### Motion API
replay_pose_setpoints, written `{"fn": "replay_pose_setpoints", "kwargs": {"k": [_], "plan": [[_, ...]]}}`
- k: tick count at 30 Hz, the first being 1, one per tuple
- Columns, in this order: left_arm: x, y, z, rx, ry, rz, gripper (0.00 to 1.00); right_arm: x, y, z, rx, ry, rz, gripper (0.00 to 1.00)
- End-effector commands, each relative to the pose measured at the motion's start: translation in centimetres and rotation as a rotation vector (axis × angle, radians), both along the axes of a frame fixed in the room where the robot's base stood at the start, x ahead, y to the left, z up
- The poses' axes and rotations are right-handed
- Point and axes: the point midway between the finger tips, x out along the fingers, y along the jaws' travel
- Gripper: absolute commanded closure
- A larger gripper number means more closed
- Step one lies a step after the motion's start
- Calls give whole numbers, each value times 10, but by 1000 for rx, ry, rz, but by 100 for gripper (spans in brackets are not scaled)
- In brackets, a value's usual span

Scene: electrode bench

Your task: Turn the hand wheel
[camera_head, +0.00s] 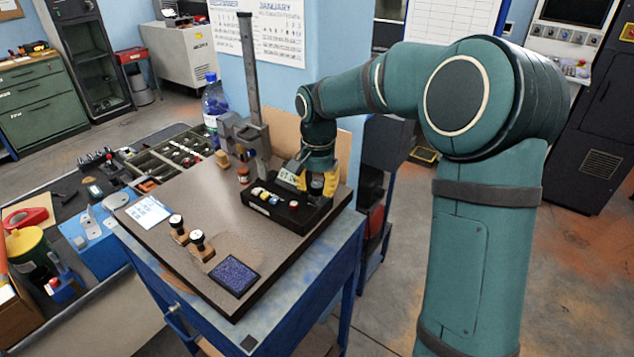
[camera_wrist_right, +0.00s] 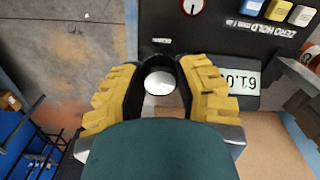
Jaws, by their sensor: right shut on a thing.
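The black instrument box (camera_head: 265,208) stands on the brown board, with several buttons, a red-marked knob and a tilted display. The hand wheel (camera_wrist_right: 159,84), as I take it, is a dark round part with a pale disc at its centre, beside the box in the right wrist view. My right gripper (camera_head: 318,183) reaches down at the box's right end; its yellow fingers, also in the right wrist view (camera_wrist_right: 160,72), are shut on this part from both sides. The fingers hide part of its rim, and I cannot tell its turn angle. My left gripper is not in view.
A tall grey post (camera_head: 249,80) stands behind the box. Two wooden-based stamps (camera_head: 199,242), a dark blue pad (camera_head: 233,276) and a paper slip (camera_head: 148,211) lie on the board (camera_head: 190,286). A water bottle (camera_head: 214,102) stands behind. The board's front right is clear.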

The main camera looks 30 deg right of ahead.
Motion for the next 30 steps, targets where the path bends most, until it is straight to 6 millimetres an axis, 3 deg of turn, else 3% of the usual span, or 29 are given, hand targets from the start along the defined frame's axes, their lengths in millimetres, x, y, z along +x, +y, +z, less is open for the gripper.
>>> {"fn": "replay_pose_setpoints", "kwargs": {"k": [18,19,21,30], "plan": [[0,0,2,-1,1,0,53,-1,0,-2,0,5,-41,100],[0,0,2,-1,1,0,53,-1,0,-2,0,5,-41,58],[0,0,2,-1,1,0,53,-1,0,-2,1,5,-41,34],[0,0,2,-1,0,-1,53,0,0,0,1,2,-41,33]]}}
